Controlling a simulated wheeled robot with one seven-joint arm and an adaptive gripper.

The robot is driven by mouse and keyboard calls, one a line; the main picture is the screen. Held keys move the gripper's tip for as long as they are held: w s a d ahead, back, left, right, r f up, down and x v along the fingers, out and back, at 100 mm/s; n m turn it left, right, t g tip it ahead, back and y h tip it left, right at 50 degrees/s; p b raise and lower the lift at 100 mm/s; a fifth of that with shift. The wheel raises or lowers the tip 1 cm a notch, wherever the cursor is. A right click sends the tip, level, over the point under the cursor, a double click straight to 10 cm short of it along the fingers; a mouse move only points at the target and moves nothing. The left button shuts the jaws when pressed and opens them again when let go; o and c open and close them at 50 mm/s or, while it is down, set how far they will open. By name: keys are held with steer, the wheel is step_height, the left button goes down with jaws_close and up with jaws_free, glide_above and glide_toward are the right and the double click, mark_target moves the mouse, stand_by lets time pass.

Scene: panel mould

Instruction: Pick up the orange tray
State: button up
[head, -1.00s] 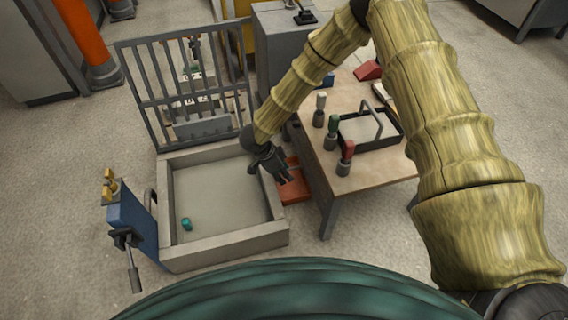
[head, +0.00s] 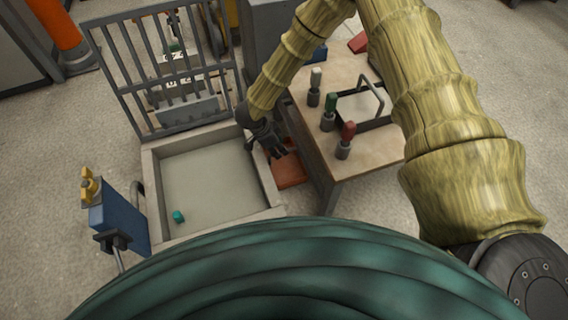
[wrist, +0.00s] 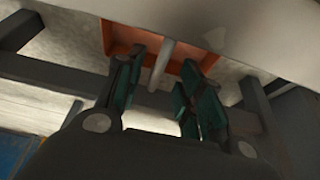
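The orange tray (head: 290,172) sits low in the gap between the box-shaped mould and the table. My gripper (head: 277,152) is at its upper left side in the head view and hides part of it. In the wrist view the orange tray (wrist: 122,37) shows beyond my gripper (wrist: 160,82), partly covered by a pale surface at the top. The two dark green fingers are apart. A light grey bar (wrist: 164,62), like a handle, runs between them. I cannot tell whether either finger touches it.
The mould (head: 268,183) with an upright barred gate (head: 165,75) is left of the tray. A small teal piece (head: 178,217) lies inside it.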

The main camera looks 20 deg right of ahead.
steer(key=shift+d+b+x, duration=0.25)
steer(key=shift+b+x, duration=1.6)
steer(key=shift+x, duration=0.65)
steer(key=shift+r, duration=0.1)
jaws_close()
